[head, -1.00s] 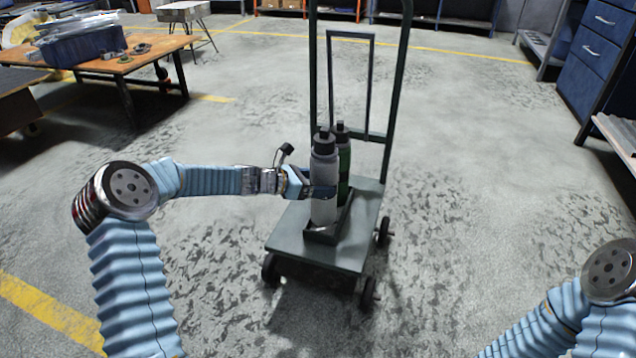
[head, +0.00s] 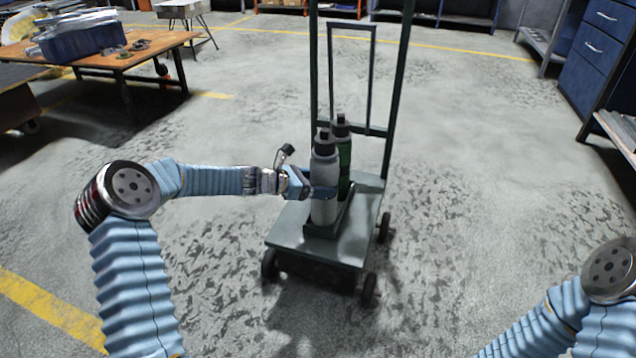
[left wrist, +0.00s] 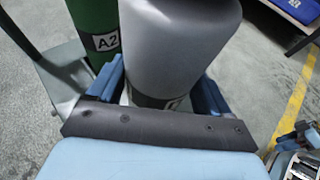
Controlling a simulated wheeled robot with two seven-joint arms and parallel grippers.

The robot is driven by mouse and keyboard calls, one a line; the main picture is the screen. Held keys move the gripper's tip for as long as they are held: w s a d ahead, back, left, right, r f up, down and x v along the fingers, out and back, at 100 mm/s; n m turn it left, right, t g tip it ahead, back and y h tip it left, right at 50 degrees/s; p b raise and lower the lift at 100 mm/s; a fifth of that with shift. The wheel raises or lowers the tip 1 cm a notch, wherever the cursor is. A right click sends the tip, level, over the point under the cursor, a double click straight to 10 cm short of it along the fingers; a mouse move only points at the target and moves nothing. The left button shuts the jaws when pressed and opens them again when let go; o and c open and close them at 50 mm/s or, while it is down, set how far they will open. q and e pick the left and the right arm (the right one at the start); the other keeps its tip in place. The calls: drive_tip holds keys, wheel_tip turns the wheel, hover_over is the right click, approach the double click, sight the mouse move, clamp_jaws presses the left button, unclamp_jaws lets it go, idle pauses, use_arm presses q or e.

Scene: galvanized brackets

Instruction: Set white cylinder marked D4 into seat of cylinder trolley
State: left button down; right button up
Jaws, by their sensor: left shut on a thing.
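The white cylinder (head: 324,170), with a dark cap, stands about upright over the seat (head: 322,231) on the trolley deck. Its base appears to be down inside the seat's low dark rim, but I cannot tell whether it touches the floor of the seat. My left gripper (head: 323,191) is shut on the white cylinder from the left, below its middle. In the left wrist view the cylinder (left wrist: 180,40) lies between the fingers (left wrist: 160,88); its label is mostly hidden. The cylinder trolley (head: 287,233) is dark green-grey. My right gripper is out of view.
A green cylinder (head: 344,160), marked A2 in the left wrist view (left wrist: 92,35), stands close behind the white one. The trolley's tall handle frame (head: 389,110) rises behind. A wooden table (head: 120,60) is far left, blue drawers (head: 598,55) far right. The floor around is clear.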

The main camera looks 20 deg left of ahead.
use_arm(q)
drive_tip(key=shift+f+b, duration=1)
drive_tip(key=shift+f, duration=0.3)
drive_tip(key=shift+c, duration=0.7)
unclamp_jaws()
drive_tip(key=shift+d, duration=0.1)
drive_tip(key=shift+o, duration=0.7)
drive_tip(key=p+v, duration=0.2)
drive_tip(key=v, duration=1.1)
drive_tip(key=shift+s+a, duration=0.3)
